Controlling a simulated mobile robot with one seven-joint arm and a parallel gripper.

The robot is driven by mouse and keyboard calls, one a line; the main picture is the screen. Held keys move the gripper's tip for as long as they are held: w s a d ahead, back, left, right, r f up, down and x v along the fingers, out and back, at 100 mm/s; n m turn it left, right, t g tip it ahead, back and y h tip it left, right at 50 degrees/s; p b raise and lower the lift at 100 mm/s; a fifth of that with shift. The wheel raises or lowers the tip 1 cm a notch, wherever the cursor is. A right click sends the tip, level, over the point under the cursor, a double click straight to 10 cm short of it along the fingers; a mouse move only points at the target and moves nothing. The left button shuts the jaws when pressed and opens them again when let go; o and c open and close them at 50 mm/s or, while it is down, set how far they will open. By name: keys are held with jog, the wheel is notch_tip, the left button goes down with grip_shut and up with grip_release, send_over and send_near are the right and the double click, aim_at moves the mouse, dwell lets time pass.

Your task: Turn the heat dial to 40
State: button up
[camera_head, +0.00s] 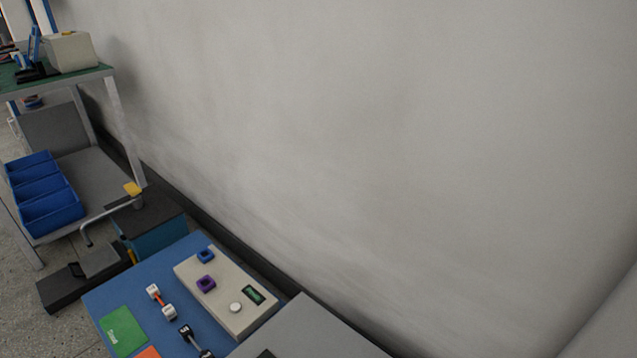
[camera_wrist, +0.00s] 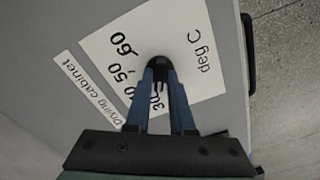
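The heat dial (camera_wrist: 159,62) is a small black knob on a white scale plate (camera_wrist: 195,40) in the wrist view. The plate reads "deg C", with 60, 50 and 30 legible; the 40 is partly covered by a finger. My gripper (camera_wrist: 161,70) has its two blue fingers converging on the dial, with the tips against its sides. The tips hide most of the knob, and I cannot tell where its pointer stands. A label beside the plate reads "Drying cabinet" (camera_wrist: 85,87). My gripper is not visible in the head view.
The grey cabinet face (camera_wrist: 222,25) has a black handle (camera_wrist: 248,50) at its right edge, with speckled floor beyond. In the head view, a blue table (camera_head: 135,285) carries a beige box (camera_head: 222,285) and small dumbbells. A wall (camera_head: 380,150) runs behind.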

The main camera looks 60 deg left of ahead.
grip_shut()
jog(key=shift+r+m+p, duration=0.15)
jog(key=shift+m+p, duration=0.15)
jog(key=shift+p, duration=0.15)
jog(key=shift+m+p, duration=0.9)
jog(key=shift+m, duration=0.1)
jog(key=shift+m+p, duration=1.3)
jog(key=shift+m, duration=1.2)
jog(key=shift+o, duration=2.3)
grip_release()
